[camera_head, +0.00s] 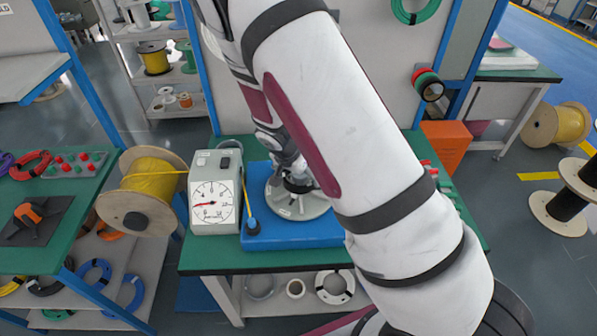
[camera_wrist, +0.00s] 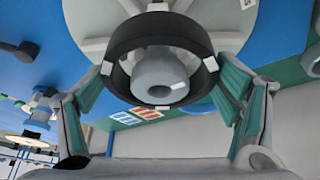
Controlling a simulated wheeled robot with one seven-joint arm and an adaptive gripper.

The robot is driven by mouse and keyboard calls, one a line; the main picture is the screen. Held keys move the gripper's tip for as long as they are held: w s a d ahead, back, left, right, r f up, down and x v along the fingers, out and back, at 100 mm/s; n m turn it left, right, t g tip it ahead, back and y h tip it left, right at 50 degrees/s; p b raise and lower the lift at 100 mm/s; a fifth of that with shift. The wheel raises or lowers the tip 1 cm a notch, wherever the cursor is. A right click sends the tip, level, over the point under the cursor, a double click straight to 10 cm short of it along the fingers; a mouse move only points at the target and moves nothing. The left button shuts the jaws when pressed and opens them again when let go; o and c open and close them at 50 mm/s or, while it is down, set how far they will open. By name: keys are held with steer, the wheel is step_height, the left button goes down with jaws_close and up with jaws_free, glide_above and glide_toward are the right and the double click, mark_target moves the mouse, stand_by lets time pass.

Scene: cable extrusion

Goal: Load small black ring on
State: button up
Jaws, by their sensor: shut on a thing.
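The small black ring (camera_wrist: 121,62) is in the upper middle of the wrist view, with small pale blocks on its rim. My gripper (camera_wrist: 162,68) is shut on it, one green-padded finger at each side. A grey cylindrical hub (camera_wrist: 158,72) shows inside the ring's opening. Behind it is a round grey spoked disc (camera_wrist: 236,40). In the head view the disc (camera_head: 308,211) sits on the blue platform, with my gripper (camera_head: 296,180) just above its middle. My arm hides much of this. I cannot tell whether the ring rests on the disc.
A dial gauge box (camera_head: 216,192) stands left of the blue platform (camera_head: 277,238), with a yellow cable running from a yellow spool (camera_head: 150,182) to it. An orange box (camera_head: 446,143) stands at the right.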

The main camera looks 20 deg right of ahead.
steer(key=shift+f, duration=0.7)
steer(key=shift+f, duration=0.5)
stand_by(0.5)
steer(key=o, duration=1.1)
steer(key=shift+c, duration=0.2)
steer(key=shift+r+p, duration=1.3)
steer(key=shift+r, duration=2.7)
